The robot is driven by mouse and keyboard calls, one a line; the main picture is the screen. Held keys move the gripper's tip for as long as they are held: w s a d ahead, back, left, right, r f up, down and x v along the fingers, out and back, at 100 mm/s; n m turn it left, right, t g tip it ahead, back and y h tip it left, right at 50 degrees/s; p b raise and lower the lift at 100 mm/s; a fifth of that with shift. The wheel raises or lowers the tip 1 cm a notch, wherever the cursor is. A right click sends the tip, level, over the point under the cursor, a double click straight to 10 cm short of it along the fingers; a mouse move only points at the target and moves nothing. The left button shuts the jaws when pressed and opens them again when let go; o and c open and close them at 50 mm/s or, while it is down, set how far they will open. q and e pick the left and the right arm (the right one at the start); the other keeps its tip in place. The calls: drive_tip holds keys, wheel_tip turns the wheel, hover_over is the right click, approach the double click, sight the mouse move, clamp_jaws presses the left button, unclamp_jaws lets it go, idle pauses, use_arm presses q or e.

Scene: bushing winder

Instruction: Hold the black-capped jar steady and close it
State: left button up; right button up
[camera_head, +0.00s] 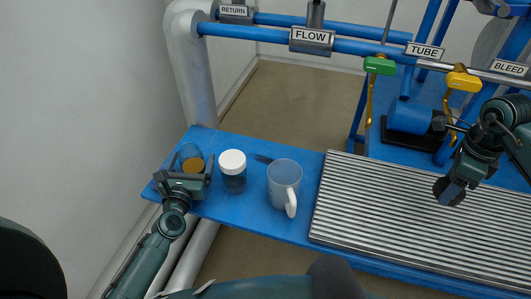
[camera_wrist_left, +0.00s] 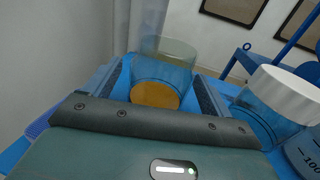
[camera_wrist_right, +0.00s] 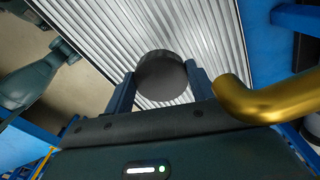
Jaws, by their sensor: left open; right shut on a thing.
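A clear glass jar with amber contents (camera_head: 191,158) stands at the left of the blue shelf, with no lid on it. My left gripper (camera_head: 186,170) is open, its fingers on either side of the jar. The left wrist view shows the jar (camera_wrist_left: 165,65) between these fingers; I cannot tell whether they touch it. My right gripper (camera_head: 450,190) is far to the right, above the ribbed grey panel. It is shut on a round black cap (camera_wrist_right: 161,76), held between its fingertips in the right wrist view.
A white-capped jar (camera_head: 233,178) stands just right of the glass jar, with a mug (camera_head: 284,182) beyond it. The ribbed panel (camera_head: 400,215) is bare. Yellow (camera_head: 463,80) and green (camera_head: 379,66) valve handles and blue pipes lie behind; a yellow bar (camera_wrist_right: 262,103) is close to my right gripper.

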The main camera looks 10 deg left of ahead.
use_arm(q)
drive_tip(key=shift+w+a, duration=0.15)
drive_tip(key=shift+w, duration=0.7)
drive_tip(key=c, duration=1.1)
drive_tip(key=shift+c, duration=0.2)
